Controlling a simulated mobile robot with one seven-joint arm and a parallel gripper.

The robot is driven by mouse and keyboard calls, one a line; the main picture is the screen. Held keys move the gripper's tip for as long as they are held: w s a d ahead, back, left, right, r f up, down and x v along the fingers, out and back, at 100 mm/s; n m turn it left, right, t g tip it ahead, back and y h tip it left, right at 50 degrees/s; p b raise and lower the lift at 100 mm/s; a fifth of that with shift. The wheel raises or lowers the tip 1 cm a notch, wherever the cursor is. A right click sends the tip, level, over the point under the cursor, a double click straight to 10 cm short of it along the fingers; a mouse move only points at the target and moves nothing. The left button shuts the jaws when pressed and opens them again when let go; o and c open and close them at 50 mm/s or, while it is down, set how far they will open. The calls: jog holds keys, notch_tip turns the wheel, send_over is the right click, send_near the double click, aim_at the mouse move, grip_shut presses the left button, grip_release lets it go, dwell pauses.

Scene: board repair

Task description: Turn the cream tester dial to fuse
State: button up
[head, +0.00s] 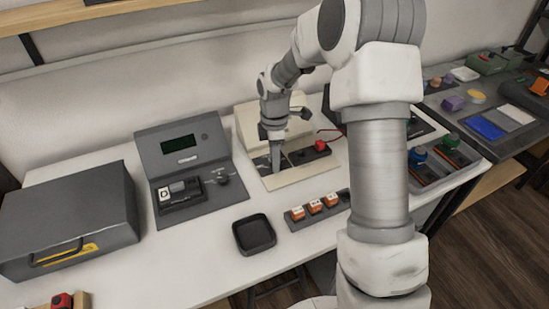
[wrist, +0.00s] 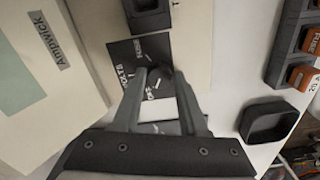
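The cream tester (head: 300,178) stands in the middle of the bench, with a raised back housing and a flat front plate. Its dark dial panel (wrist: 124,50) carries white lettering, too small and tilted to read surely. The dark round dial (wrist: 158,78) sits on this panel, partly hidden by my fingers. My gripper (head: 276,172) points down over the panel in the head view. In the wrist view my gripper (wrist: 160,76) has its fingertips apart, one on each side of the dial. I cannot tell whether they press on it. The dial's pointer is not clear.
A black tray (head: 254,234) and a rack of orange fuses (head: 315,207) lie in front of the tester. A grey meter unit (head: 185,150) stands left, and a grey case (head: 68,220) farther left. A red-topped part (head: 320,146) sits right of my gripper.

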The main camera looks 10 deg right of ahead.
grip_shut()
jog(key=shift+m, duration=0.3)
jog(key=m+p, duration=0.2)
jog(key=m, duration=0.2)
jog(key=shift+r+m, duration=0.1)
jog(key=shift+m, duration=0.2)
jog(key=m+p, duration=0.1)
jog(key=m, duration=0.4)
jog(key=m+p, duration=0.1)
jog(key=m, duration=0.5)
jog(key=shift+m, duration=0.4)
jog(key=m+p, duration=0.1)
jog(key=m, duration=0.2)
jog(key=shift+m+p, duration=0.55)
jog(key=shift+m, duration=1.45)
